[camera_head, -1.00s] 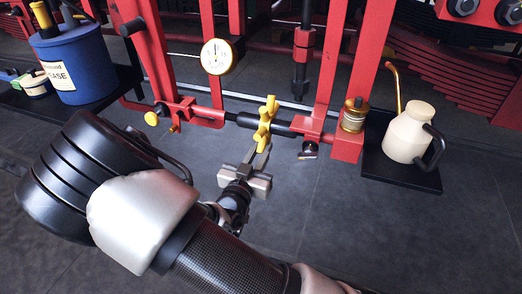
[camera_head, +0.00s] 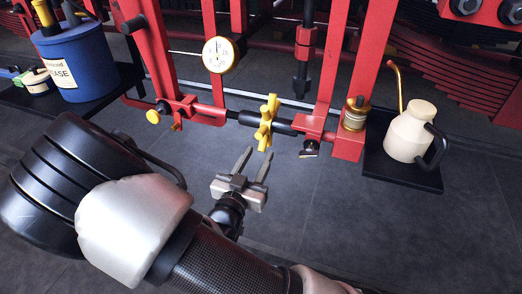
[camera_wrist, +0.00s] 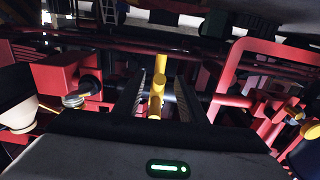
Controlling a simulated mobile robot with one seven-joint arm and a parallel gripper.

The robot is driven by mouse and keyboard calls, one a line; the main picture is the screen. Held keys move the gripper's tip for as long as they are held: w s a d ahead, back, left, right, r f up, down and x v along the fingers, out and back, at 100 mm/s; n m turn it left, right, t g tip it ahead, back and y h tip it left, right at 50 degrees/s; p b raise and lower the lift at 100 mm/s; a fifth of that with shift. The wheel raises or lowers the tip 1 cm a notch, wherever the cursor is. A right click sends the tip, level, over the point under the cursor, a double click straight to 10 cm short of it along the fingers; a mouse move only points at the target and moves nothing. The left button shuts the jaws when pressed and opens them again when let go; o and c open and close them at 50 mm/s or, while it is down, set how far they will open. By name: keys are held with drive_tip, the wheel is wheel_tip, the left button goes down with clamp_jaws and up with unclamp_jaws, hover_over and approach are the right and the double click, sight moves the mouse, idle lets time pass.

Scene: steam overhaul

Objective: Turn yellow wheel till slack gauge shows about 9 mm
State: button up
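The yellow wheel (camera_head: 266,123), with stubby spokes, sits on a black horizontal rod between red brackets in the head view. The slack gauge (camera_head: 219,55) is a white round dial with a yellow rim, up and left of the wheel; its reading is too small to tell. My gripper (camera_head: 254,159) is open and empty, its two fingers spread below and just short of the wheel. In the wrist view, the wheel (camera_wrist: 157,95) appears between the two dark fingers, with one spoke pointing up; the fingers do not grip it.
A red frame with upright posts (camera_head: 350,70) surrounds the rod. A cream oil can (camera_head: 408,133) stands on a black shelf at right. A blue grease tub (camera_head: 78,65) stands on another shelf at left. The floor below the wheel is clear.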

sight(260, 134)
drive_tip(key=shift+v, duration=0.8)
drive_tip(key=r+p, duration=0.2)
drive_tip(key=p, duration=0.1)
drive_tip(key=s+r+p, duration=0.1)
drive_tip(key=r+p, duration=0.1)
drive_tip(key=p, duration=0.1)
drive_tip(key=r+p, duration=0.2)
drive_tip(key=r, duration=0.1)
drive_tip(key=shift+s+a+p, duration=0.35)
drive_tip(key=shift+p, duration=0.05)
drive_tip(key=shift+b+x, duration=0.4)
drive_tip(key=shift+x, duration=2.6)
drive_tip(key=shift+f, duration=0.15)
drive_tip(key=shift+c, duration=0.5)
clamp_jaws()
